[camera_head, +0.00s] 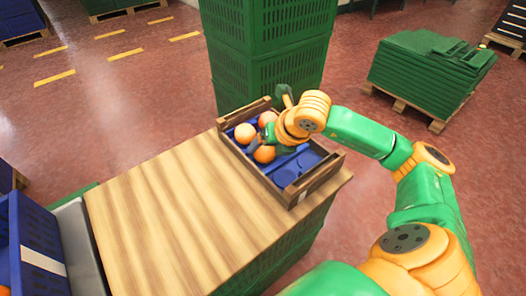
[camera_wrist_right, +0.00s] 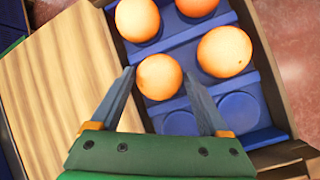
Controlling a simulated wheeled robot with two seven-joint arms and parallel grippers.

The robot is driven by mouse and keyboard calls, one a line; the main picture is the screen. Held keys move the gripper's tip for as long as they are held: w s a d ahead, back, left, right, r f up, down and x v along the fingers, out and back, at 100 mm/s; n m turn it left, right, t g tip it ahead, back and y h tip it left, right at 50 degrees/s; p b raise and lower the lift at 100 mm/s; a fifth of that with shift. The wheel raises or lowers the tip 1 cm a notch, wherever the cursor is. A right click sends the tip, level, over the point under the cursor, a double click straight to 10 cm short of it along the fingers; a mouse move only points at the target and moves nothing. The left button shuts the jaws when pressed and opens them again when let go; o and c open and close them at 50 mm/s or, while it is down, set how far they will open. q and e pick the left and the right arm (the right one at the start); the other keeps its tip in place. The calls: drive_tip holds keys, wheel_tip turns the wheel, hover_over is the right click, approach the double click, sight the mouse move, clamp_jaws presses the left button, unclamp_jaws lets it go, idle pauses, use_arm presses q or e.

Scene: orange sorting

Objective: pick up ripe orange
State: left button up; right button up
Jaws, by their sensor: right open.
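Several oranges lie in a wooden crate with a blue molded insert (camera_head: 239,157) at the far right of the table. In the head view one orange (camera_head: 245,133) is at the left, another (camera_head: 267,119) at the back, and one (camera_head: 264,154) at the front by my right gripper (camera_head: 272,134). The right wrist view shows my right gripper (camera_wrist_right: 163,88) open, with an orange (camera_wrist_right: 159,77) between and just beyond its fingertips. A second orange (camera_wrist_right: 224,51) is to the right and a third (camera_wrist_right: 137,18) above. Whether the fingers touch an orange is unclear. My left gripper is out of view.
The wooden tabletop (camera_head: 180,215) is bare left of the crate. A blue crate (camera_head: 38,250) stands at the lower left. Stacked green crates (camera_head: 265,50) rise behind the table. A pallet of green crates (camera_head: 425,75) stands at the back right.

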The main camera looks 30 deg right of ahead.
drive_tip(key=shift+w+f, duration=0.1)
drive_tip(key=shift+f, duration=0.1)
drive_tip(key=c, duration=1.1)
